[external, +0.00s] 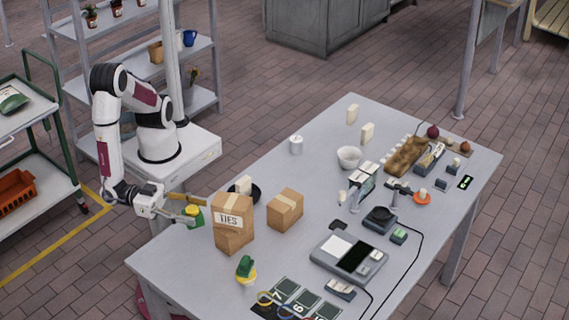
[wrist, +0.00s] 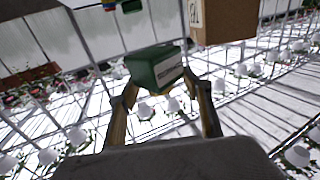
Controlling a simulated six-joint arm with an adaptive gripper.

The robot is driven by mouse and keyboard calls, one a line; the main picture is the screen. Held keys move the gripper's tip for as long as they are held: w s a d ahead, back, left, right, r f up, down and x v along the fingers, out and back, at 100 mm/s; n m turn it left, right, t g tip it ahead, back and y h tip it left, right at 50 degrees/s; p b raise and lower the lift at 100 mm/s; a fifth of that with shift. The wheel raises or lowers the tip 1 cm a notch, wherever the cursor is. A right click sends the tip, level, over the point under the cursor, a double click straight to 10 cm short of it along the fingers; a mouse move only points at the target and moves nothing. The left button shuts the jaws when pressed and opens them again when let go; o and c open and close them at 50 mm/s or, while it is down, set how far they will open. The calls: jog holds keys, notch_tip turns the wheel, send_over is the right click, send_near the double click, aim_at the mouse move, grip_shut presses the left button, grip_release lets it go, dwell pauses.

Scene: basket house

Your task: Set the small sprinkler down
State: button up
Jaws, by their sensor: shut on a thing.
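A similar green and yellow item (external: 245,268) stands on the table nearer the front.
A cardboard box marked TIES (external: 232,239) stands just right of my gripper, with another carton (external: 285,209) beside it. A dark round item (external: 255,193) and cream block (external: 243,185) sit behind. Numbered mats (external: 285,292) lie in front. The front left tabletop is clear.

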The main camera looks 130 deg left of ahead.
jog(key=w+d+r+m+t+h, duration=0.1)
jog(key=w+d+r+m+h, duration=0.2)
jog(key=w+r+h, duration=0.3)
jog(key=w+a+r+m+h, duration=0.2)
jog(key=w+a+r, duration=0.1)
jog(key=w+a, duration=0.3)
jog(key=w+a+f, duration=0.1)
jog(key=a+f, duration=0.2)
jog(key=a, duration=0.7)
jog(key=w+a+f+y, duration=0.1)
jog(key=a+f, duration=0.3)
jog(key=a, duration=0.6)
jog(key=shift+w+a+n+y, duration=0.3)
jog(key=shift+w+a+n, duration=0.1)
jog(key=shift+w, duration=0.35)
jog(key=shift+d+r, duration=0.1)
jog(key=shift+r, duration=0.05)
dwell(0.8)
